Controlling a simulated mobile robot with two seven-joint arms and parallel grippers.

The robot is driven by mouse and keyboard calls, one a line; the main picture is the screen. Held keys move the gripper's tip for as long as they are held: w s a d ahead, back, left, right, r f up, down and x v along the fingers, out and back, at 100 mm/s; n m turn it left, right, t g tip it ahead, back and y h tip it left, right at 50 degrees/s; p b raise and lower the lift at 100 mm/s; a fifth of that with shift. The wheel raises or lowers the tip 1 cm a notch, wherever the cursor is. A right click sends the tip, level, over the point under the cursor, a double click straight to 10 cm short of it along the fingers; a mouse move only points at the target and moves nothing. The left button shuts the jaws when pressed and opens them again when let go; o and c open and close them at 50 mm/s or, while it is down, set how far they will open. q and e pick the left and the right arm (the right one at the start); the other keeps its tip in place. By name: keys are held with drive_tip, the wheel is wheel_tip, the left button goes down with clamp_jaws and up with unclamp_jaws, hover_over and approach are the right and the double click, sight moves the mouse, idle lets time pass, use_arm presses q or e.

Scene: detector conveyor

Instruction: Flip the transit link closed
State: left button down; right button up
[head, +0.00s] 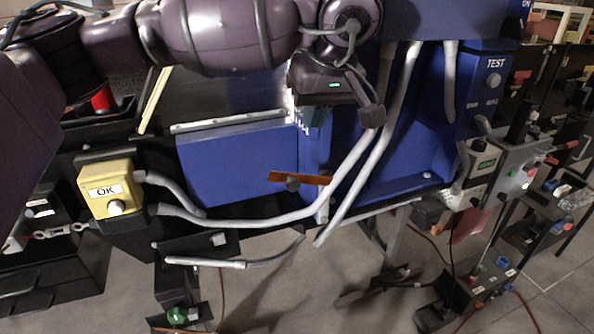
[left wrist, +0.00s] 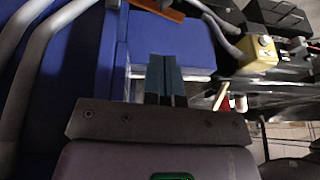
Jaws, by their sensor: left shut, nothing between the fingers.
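An orange bar with a dark knob (head: 300,178), which looks like the transit link, sits at the lower front edge of the blue housing (head: 235,165). It lies nearly level in the head view, and part of it shows at the top of the left wrist view (left wrist: 157,10). My left gripper (head: 313,117) is above and behind the bar, apart from it. Its fingers (left wrist: 165,78) are shut and empty, over the blue housing. The gripper body hides part of the housing behind it. My right gripper is in neither view.
Grey hoses (head: 370,150) run in front of the housing, close to the bar's right end. A yellow OK box (head: 108,187) stands at the left. A TEST panel (head: 492,85) and several small devices are at the right. Open floor shows below.

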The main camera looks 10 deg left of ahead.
use_arm(q)
drive_tip(key=shift+f, duration=0.1)
drive_tip(key=p, duration=0.1)
approach(295, 179)
drive_tip(key=p+x, duration=0.1)
drive_tip(key=x, duration=0.6)
drive_tip(key=shift+s+p, duration=0.1)
drive_tip(key=shift+p, duration=0.2)
drive_tip(key=shift+a+f, duration=0.1)
drive_tip(key=shift+f, duration=0.05)
